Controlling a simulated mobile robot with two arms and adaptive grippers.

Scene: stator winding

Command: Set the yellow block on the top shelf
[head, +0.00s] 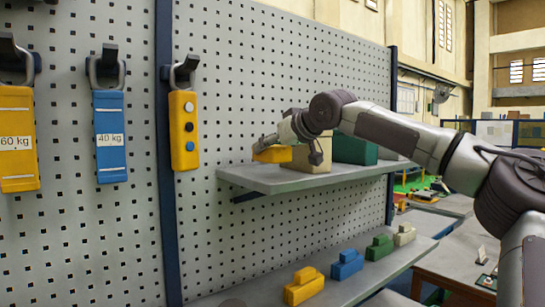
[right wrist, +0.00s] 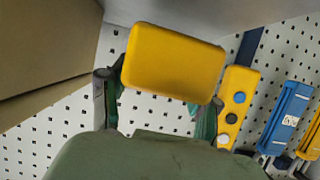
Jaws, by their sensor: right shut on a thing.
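The yellow block (head: 273,154) is at the left end of the top shelf (head: 285,181) in the head view. My right gripper (head: 268,144) is shut on it. In the right wrist view the yellow block (right wrist: 174,62) sits between the two fingers (right wrist: 158,104). I cannot tell whether the block touches the shelf or is just above it. My left gripper is not in view.
A beige box (head: 312,157) and a green box (head: 354,150) stand on the top shelf right of the block. The lower shelf (head: 337,287) holds yellow, blue, green and cream pieces. A yellow control pendant (head: 183,131) and weight-labelled hoists hang on the pegboard.

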